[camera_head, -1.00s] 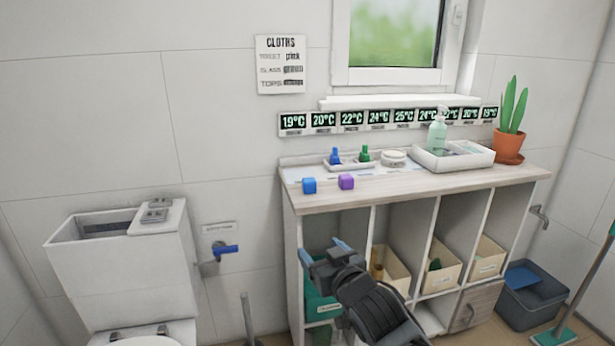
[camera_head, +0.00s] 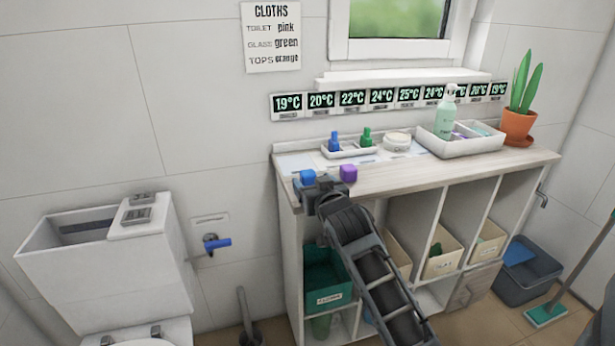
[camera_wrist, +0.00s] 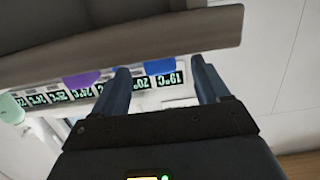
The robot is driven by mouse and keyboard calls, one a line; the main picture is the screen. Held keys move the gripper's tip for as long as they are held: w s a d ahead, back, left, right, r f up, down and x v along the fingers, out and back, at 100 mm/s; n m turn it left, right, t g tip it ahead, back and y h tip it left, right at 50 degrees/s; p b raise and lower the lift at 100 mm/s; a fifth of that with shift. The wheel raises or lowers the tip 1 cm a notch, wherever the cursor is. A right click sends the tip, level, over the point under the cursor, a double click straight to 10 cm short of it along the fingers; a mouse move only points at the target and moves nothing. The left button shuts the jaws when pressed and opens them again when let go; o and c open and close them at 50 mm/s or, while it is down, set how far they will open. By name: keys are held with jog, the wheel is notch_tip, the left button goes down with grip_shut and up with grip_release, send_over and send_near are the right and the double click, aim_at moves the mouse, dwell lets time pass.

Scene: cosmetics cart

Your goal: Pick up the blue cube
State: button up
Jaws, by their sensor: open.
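The blue cube (camera_head: 307,176) sits near the front left of the wooden countertop (camera_head: 415,177). The purple cube (camera_head: 348,173) stands to its right. My gripper (camera_head: 312,186) is at the counter's front edge, just in front of the blue cube, and hides its lower part in the head view. In the wrist view, which is upside down, my gripper (camera_wrist: 162,80) is open with its two fingers apart. The blue cube (camera_wrist: 158,66) shows between and beyond the fingers, partly cut off by the counter edge. The purple cube (camera_wrist: 80,82) is outside the fingers, to the left.
Behind the cubes stand a small tray (camera_head: 348,152) with blue and green bottles and a round white jar (camera_head: 397,141). A white tray (camera_head: 470,143) with a soap bottle (camera_head: 445,115) stands farther right, beside a potted plant (camera_head: 519,125). Thermometer displays line the wall.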

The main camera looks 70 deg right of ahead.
aim_at(310, 180)
jog(key=x, duration=0.5)
jog(key=shift+f+p, duration=0.1)
jog(key=shift+p, duration=0.3)
jog(key=c, duration=1.1)
